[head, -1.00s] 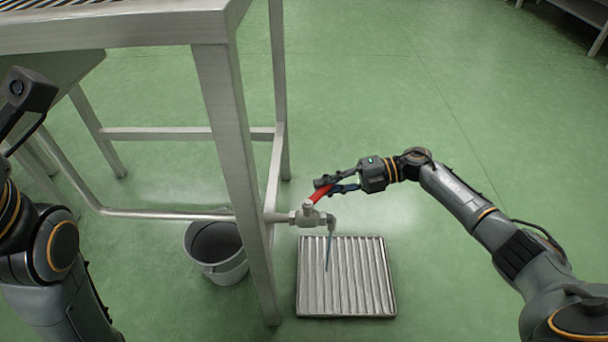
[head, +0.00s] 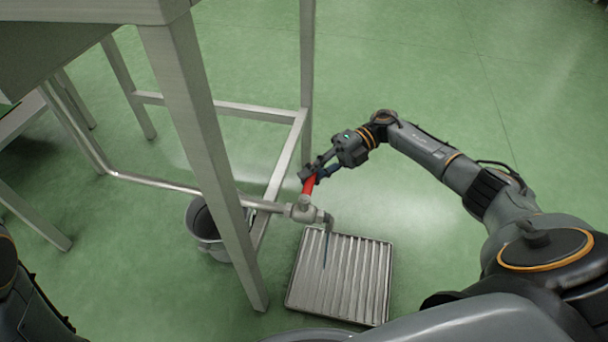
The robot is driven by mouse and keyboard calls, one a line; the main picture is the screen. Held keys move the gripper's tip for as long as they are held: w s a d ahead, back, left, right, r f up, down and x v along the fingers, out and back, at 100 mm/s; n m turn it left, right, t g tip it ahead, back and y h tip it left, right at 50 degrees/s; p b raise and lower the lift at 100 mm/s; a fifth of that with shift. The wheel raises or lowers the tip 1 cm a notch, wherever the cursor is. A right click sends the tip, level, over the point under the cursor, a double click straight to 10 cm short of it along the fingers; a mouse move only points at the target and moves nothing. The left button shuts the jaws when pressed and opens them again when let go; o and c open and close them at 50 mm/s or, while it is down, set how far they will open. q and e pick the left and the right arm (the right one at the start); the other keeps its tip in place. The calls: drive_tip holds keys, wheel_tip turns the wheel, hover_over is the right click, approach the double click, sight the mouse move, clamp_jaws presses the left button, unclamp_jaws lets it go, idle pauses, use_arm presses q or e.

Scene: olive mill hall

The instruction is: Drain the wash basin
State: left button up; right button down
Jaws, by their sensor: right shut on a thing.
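My right gripper (head: 310,176) is shut on the red valve handle (head: 308,187), which rises from the pale valve body (head: 303,209). The valve sits at the end of a metal drain pipe (head: 185,187) under the steel basin stand (head: 188,115). Its spout (head: 328,219) points down, and a thin bluish stream (head: 325,248) hangs below it, over the ribbed floor grate (head: 375,285). The basin itself (head: 60,40) shows only in part at the upper left, and its inside is out of view. My left gripper is not in view.
A grey bucket (head: 204,236) stands on the floor beneath the pipe, partly behind a front leg of the stand. The stand's legs and lower rails are close left of the valve. The green floor (head: 420,75) behind and right is clear.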

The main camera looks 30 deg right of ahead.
drive_tip(key=shift+w, duration=0.1)
idle(0.3)
drive_tip(key=c, duration=1.6)
unclamp_jaws()
drive_tip(key=shift+a, duration=0.1)
drive_tip(key=shift+c, duration=0.2)
drive_tip(key=v, duration=1.2)
drive_tip(key=shift+w, duration=0.15)
